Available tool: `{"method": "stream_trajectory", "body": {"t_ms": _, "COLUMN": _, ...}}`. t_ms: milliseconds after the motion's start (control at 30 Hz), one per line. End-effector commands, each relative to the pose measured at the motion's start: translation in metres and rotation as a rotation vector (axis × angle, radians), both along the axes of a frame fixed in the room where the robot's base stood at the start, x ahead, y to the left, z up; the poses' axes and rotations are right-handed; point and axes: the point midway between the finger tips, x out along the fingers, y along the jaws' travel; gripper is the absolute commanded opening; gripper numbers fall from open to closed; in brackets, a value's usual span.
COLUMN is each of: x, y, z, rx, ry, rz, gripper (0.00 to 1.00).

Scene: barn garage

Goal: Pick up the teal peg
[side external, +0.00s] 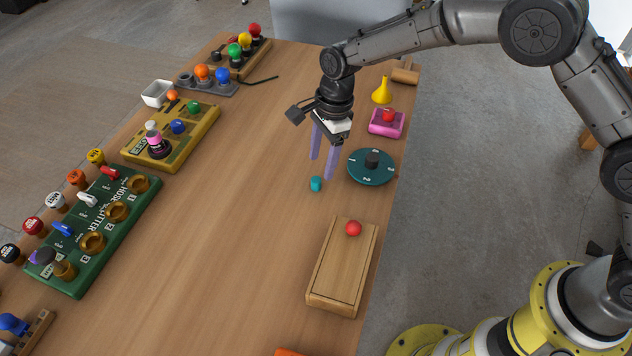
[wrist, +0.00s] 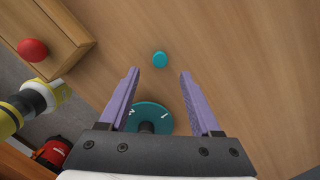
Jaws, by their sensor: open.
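The teal peg (side external: 316,184) stands on the wooden table as a short, small cylinder. It also shows in the wrist view (wrist: 159,60), ahead of the fingertips and between their lines. My gripper (side external: 322,166) has two purple fingers, spread open and empty. The fingers are above the table near the peg and do not appear to touch it. In the wrist view the gripper (wrist: 159,72) has the peg roughly centred across its gap.
A teal dial (side external: 371,167) with a black knob sits just right of the peg. A wooden box (side external: 340,275) with a red ball (side external: 353,228) is nearer the front. The table left of the peg is clear.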

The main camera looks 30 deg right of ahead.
Motion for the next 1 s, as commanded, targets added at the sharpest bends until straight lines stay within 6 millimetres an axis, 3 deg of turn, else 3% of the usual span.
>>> {"method": "stream_trajectory", "body": {"t_ms": 333, "x": -0.001, "y": 0.012, "z": -0.043, "rx": -0.001, "ry": 0.003, "rz": -0.001, "gripper": 0.65}}
{"method": "stream_trajectory", "body": {"t_ms": 600, "x": -0.001, "y": 0.013, "z": -0.048, "rx": 0.000, "ry": 0.000, "rz": 0.000, "gripper": 0.65}}
{"method": "stream_trajectory", "body": {"t_ms": 967, "x": -0.001, "y": 0.013, "z": -0.048, "rx": 0.000, "ry": 0.000, "rz": 0.000, "gripper": 0.02}}
{"method": "stream_trajectory", "body": {"t_ms": 1000, "x": -0.001, "y": 0.013, "z": -0.048, "rx": 0.000, "ry": 0.000, "rz": 0.000, "gripper": 0.00}}
